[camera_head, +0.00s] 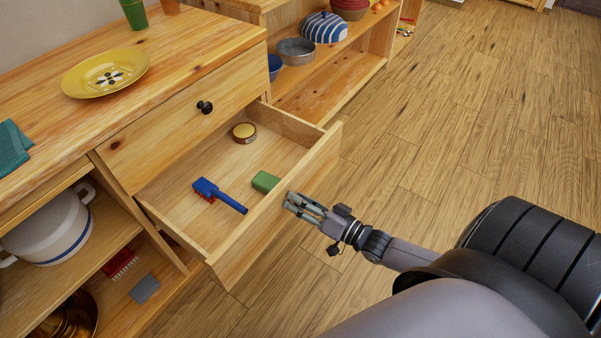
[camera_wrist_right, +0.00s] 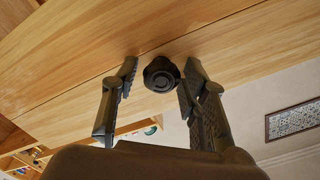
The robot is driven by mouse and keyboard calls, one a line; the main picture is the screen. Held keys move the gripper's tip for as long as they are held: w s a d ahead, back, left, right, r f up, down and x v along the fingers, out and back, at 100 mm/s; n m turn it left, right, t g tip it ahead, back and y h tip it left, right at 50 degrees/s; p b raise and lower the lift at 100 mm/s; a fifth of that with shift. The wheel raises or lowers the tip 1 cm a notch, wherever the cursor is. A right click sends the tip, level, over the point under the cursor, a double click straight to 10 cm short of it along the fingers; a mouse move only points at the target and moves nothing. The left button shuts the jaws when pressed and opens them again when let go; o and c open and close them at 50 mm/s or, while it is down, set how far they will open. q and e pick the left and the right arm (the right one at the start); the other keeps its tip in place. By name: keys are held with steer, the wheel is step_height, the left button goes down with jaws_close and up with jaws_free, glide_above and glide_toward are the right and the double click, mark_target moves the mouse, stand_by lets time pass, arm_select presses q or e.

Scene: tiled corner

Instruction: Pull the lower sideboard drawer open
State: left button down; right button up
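The lower sideboard drawer (camera_head: 237,233) stands well out from the wooden sideboard, its inside visible. Its black knob (camera_wrist_right: 161,73) shows in the right wrist view on the wooden front; in the head view the knob on that front is hidden. My right gripper (camera_head: 290,203) is at the outer face of the drawer front. In the right wrist view my right gripper (camera_wrist_right: 158,84) has its fingers apart on either side of the knob. The right finger is very near or touching it, with a gap at the left finger. My left gripper is not in view.
The drawer holds a blue brush (camera_head: 218,194), a green block (camera_head: 265,182) and a round tin (camera_head: 244,132). The closed upper drawer (camera_head: 185,128) has a black knob (camera_head: 205,107). A yellow plate (camera_head: 105,72) rests on top. Wooden floor (camera_head: 440,130) is clear to the right.

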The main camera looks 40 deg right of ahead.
steer(key=shift+o, duration=0.5)
steer(key=v, duration=1.2)
